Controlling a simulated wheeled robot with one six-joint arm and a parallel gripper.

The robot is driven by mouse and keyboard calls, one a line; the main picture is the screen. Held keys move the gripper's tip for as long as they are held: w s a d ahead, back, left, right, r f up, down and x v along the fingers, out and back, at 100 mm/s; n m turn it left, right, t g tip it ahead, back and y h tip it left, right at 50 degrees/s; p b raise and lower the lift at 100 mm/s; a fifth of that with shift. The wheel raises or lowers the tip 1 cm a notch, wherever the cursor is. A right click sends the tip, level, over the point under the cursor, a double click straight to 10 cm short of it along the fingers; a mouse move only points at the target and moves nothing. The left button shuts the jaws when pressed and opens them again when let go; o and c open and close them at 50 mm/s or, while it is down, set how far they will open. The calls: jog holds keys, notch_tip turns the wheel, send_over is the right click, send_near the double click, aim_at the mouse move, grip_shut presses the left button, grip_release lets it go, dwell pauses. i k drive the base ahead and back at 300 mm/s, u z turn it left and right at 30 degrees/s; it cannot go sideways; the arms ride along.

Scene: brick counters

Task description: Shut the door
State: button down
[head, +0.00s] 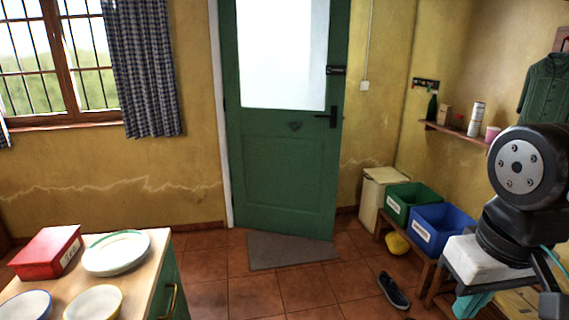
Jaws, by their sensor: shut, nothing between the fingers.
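The green door (275,178) stands in the middle of the head view, with a bright glass pane (283,50) in its upper half. It looks ajar, swung a little into the room: its bottom edge slants toward me on the right. The white frame (222,120) shows along its left side, and the frame on the right is hidden behind the door. A dark lever handle (328,115) and a black bolt (336,70) sit near its right edge. Black links of my arm show at the right; my gripper is not in view.
A grey mat (290,251) lies at the door's foot. A counter (143,280) with bowls, a plate and a red box is at lower left. A bench with green (412,200) and blue (440,230) bins and a shoe (393,291) are right. Tiled floor between is clear.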

aim_at(284, 162)
jog(key=z, duration=0.15)
jog(key=i, duration=3.7)
jog(key=u, duration=0.3)
